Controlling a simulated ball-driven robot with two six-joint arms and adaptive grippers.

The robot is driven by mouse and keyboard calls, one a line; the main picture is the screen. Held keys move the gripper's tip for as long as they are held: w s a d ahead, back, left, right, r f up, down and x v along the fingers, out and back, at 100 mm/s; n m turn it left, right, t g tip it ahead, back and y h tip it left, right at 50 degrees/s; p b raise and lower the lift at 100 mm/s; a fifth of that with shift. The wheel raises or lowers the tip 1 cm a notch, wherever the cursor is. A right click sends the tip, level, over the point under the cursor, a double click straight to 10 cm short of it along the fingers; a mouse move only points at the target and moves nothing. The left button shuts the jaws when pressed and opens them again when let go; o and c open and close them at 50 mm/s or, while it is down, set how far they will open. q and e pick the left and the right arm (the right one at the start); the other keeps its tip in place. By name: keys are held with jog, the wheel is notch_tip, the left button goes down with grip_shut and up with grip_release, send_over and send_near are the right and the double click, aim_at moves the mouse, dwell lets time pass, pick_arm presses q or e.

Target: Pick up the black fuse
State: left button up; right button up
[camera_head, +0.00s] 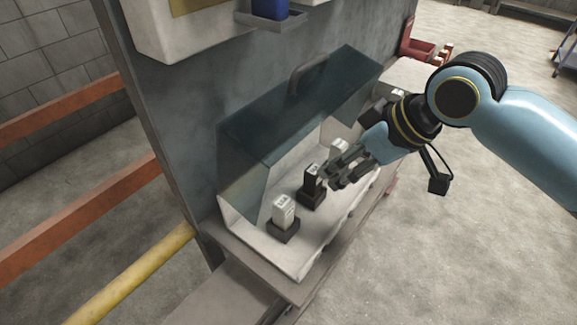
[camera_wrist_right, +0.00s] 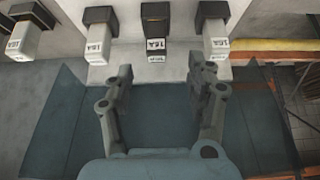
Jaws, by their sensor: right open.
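The black fuse (camera_head: 311,179) stands upright in a dark holder in the white fuse box (camera_head: 262,241), in the middle of the row. In the right wrist view the black fuse (camera_wrist_right: 155,46) has a white label and lies ahead, between the directions of my two fingers. My right gripper (camera_head: 331,172) is at the box's open front, close beside the black fuse in the head view. In the wrist view my right gripper (camera_wrist_right: 160,78) is open, with nothing between its fingers. The fingertips appear just short of the fuse. My left gripper is not in view.
A white fuse (camera_head: 283,211) stands nearer in its dark holder; another white fuse (camera_head: 338,150) is partly hidden behind my gripper. The raised transparent lid (camera_head: 290,125) with a handle rises behind the row. A yellow rail (camera_head: 135,275) and orange rails (camera_head: 85,220) are at left.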

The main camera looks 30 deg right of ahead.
aim_at(313, 176)
jog(key=x, duration=0.4)
jog(key=shift+w+d+f+b, duration=0.1)
jog(key=shift+f+b, duration=0.1)
jog(key=shift+b, duration=0.1)
jog(key=x, duration=0.6)
jog(key=shift+w+r, duration=0.2)
jog(key=shift+w, duration=0.2)
grip_shut()
jog(key=shift+r, duration=0.15)
